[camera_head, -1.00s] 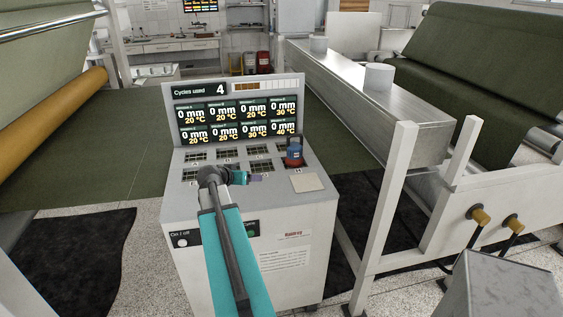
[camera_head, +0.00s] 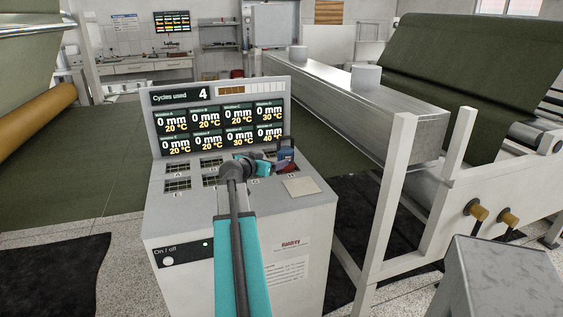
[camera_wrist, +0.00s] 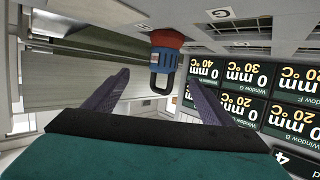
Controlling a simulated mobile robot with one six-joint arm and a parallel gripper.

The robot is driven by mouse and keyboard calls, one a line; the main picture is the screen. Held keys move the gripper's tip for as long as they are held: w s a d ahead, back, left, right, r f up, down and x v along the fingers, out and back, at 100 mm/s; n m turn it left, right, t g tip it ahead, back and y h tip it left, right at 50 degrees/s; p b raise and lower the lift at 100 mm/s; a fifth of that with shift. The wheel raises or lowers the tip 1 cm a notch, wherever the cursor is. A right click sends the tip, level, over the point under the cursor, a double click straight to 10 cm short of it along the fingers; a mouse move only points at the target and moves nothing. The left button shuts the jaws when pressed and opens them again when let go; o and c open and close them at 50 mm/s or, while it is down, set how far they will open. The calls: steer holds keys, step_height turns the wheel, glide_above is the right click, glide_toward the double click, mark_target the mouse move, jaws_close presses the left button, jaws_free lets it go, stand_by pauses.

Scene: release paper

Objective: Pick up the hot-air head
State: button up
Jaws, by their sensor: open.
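The hot-air head (camera_head: 286,157) stands upright on the sloped top of the console, at its right rear beside the display. It has a red base, a blue body and a dark loop handle. My gripper (camera_head: 274,165) is just left of it, and the arm hides part of the console top. In the wrist view the picture is upside down. There the hot-air head (camera_wrist: 164,60) lies ahead, between and beyond the two purple fingers of my gripper (camera_wrist: 160,90). The fingers are apart, and nothing is between their tips.
The console (camera_head: 300,215) has a display panel (camera_head: 220,122) standing behind the gridded windows. A pale square plate (camera_head: 299,187) lies at its right front. A long metal trough (camera_head: 345,105) and white frame posts (camera_head: 390,200) stand to the right.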

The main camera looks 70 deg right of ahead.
mark_target(281, 156)
steer(key=shift+w, duration=0.2)
steer(key=shift+w+d+f, duration=0.1)
steer(key=shift+d+f, duration=0.1)
steer(key=shift+d, duration=0.4)
steer(key=shift+p+x, duration=0.9)
steer(key=shift+x, duration=2.65)
steer(key=shift+w+p+x, duration=0.2)
steer(key=shift+p+x, duration=0.65)
steer(key=shift+x, duration=1.75)
steer(key=shift+f, duration=0.15)
